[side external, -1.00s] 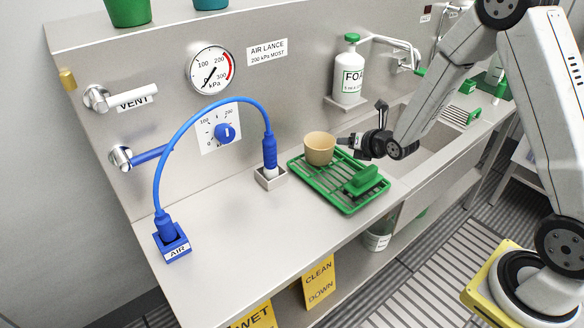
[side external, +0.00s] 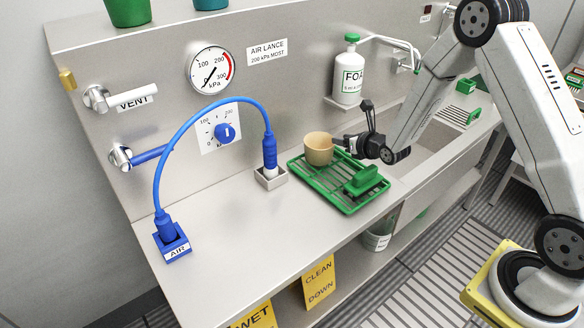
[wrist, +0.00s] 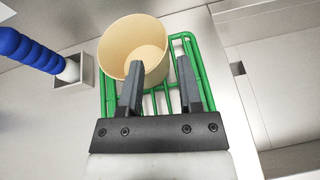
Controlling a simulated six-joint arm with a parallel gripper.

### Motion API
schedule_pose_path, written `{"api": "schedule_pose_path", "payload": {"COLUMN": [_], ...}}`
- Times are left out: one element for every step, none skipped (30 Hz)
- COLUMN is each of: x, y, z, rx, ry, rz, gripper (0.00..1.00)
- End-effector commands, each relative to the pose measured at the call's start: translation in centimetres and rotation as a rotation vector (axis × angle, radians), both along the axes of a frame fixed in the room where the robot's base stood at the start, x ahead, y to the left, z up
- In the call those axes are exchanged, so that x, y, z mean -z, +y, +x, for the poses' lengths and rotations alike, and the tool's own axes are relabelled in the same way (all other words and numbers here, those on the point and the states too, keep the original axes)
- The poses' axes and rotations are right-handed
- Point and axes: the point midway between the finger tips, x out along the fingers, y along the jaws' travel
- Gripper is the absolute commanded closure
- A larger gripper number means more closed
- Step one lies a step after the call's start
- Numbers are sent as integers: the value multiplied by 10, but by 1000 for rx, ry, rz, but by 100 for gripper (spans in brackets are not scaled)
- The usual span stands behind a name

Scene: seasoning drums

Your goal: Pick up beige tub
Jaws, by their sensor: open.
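The beige tub (side external: 318,149) stands upright with its mouth up at the back of the green slatted rack (side external: 337,201) on the steel counter. In the wrist view the tub (wrist: 118,45) is at the upper middle, and it looks empty. My gripper (side external: 342,144) is at the tub's right side, close to its rim. In the wrist view my gripper (wrist: 160,62) is open. Its left finger overlaps the tub's mouth and its right finger is outside, over the rack (wrist: 205,75). I cannot tell whether the left finger is inside the tub or touches it.
A green brush-like block (side external: 362,180) lies at the rack's front. A blue hose (side external: 190,120) arches to a socket (side external: 271,178) just left of the rack. A sink basin (side external: 420,150) is to the right. A foam bottle (side external: 349,75) stands behind.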

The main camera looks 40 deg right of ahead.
Motion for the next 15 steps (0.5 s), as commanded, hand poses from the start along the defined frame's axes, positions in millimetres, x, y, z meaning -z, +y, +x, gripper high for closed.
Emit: {"api": "schedule_pose_path", "payload": {"x": [1,2,3,3,3,3,3,3,3,3,3,4,4,5,6], "y": [0,0,0,0,0,0,0,0,0,0,-1,-1,-1,-1,-2], "z": [3,4,5,6,6,6,6,6,7,7,8,9,10,11,14], "rx": [0,0,0,0,0,0,0,0,0,0,0,0,0,0,0], "ry": [0,0,0,0,0,0,0,0,0,0,0,0,-1,-1,0], "rz": [0,1,1,1,1,1,1,1,1,1,1,1,1,1,1], "gripper": [55,55,55,55,55,55,55,55,55,55,55,55,55,55,55]}}
